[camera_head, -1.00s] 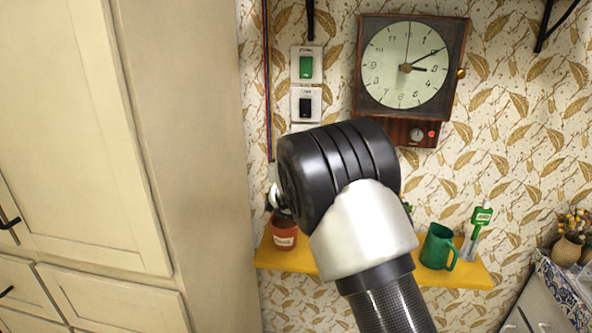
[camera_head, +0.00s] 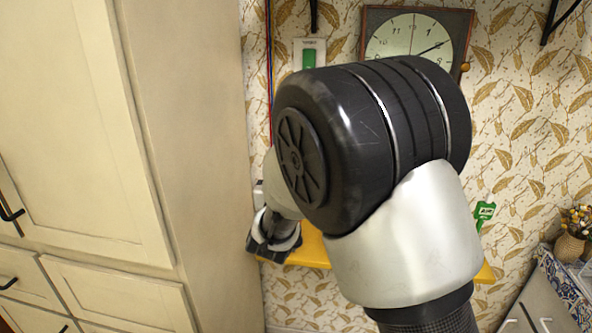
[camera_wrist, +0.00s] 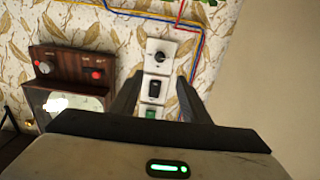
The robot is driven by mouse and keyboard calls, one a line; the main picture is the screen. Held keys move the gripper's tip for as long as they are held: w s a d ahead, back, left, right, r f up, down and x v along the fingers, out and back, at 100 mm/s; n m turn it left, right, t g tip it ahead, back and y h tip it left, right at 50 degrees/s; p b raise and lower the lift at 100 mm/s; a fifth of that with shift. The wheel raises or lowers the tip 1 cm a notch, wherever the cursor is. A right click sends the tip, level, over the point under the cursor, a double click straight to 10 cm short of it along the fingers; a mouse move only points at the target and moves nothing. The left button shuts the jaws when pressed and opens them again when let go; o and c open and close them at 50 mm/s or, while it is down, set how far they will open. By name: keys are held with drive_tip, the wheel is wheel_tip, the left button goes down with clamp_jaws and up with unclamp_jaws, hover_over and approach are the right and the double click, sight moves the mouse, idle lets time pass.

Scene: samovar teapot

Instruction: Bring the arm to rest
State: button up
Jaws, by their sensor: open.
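My gripper (camera_wrist: 158,78) is open in the wrist view, with its two dark fingers apart and nothing held between them. The fingers point toward the papered wall, and a column of wall switches (camera_wrist: 154,88) shows between them. In the head view my arm fills the middle, bent at a big black joint. The wrist end hangs at the lower left of that joint, in front of the yellow shelf (camera_head: 312,248), with the fingers not clearly seen.
A tall cream cabinet (camera_head: 190,130) stands close on the left. A green-handled tool (camera_head: 484,213) shows at the right, and a vase (camera_head: 569,248) stands farther right.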

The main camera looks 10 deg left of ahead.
drive_tip(key=s+d+r+g+y, duration=0.4)
drive_tip(key=s+d+r+g, duration=0.2)
drive_tip(key=s+d, duration=0.3)
drive_tip(key=s+d+f+g+h, duration=0.1)
drive_tip(key=s+d+f+g, duration=0.1)
drive_tip(key=s+d, duration=0.5)
drive_tip(key=s+d+f+g+h, duration=0.1)
drive_tip(key=s+d+g, duration=0.15)
drive_tip(key=s, duration=0.75)
drive_tip(key=s+d+f+g+h, duration=0.1)
drive_tip(key=s+d+f+g, duration=0.1)
drive_tip(key=s+d, duration=0.5)
wheel_tip(320, 180, up, 13)
drive_tip(key=s+a+p, duration=0.1)
drive_tip(key=s+p, duration=0.1)
drive_tip(key=p, duration=1.1)
drive_tip(key=shift+a, duration=0.4)
